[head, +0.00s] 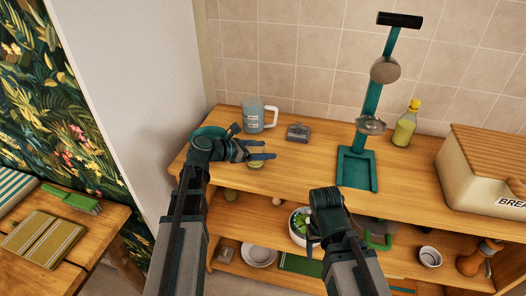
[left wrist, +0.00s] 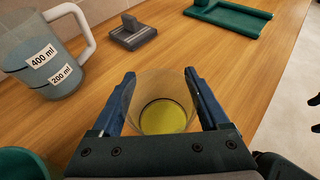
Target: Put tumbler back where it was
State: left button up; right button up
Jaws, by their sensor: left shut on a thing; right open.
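The tumbler is a clear glass with yellow-green liquid in its bottom. In the left wrist view the tumbler (left wrist: 163,116) sits upright between the two blue fingers of my left gripper (left wrist: 159,78), which is shut on it. In the head view the tumbler (head: 255,164) shows just below the fingers of my left gripper (head: 257,149), over the left part of the wooden counter; the gripper partly hides it. I cannot tell whether its base touches the wood. My right gripper (head: 326,203) is open and empty, in front of the counter's front edge.
A measuring jug (head: 254,115) stands behind the tumbler, with a small grey block (head: 298,132) beside it. A green press stand (head: 356,169), a yellow-capped bottle (head: 405,126) and a bread box (head: 480,178) are further right. Counter between tumbler and stand is clear.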

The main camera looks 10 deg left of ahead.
pick_arm(q)
jog(key=shift+f, duration=0.25)
jog(key=o, duration=1.4)
jog(key=shift+r, duration=0.1)
jog(key=shift+s+a+r, duration=0.15)
jog(key=shift+s+r, duration=0.05)
jog(key=shift+r, duration=0.15)
jog(key=p+v, duration=0.4)
jog(key=v, duration=0.7)
jog(key=shift+s+a+p, duration=0.15)
jog(key=shift+a+p, duration=0.05)
jog(key=shift+p, duration=0.15)
jog(key=shift+f, duration=0.1)
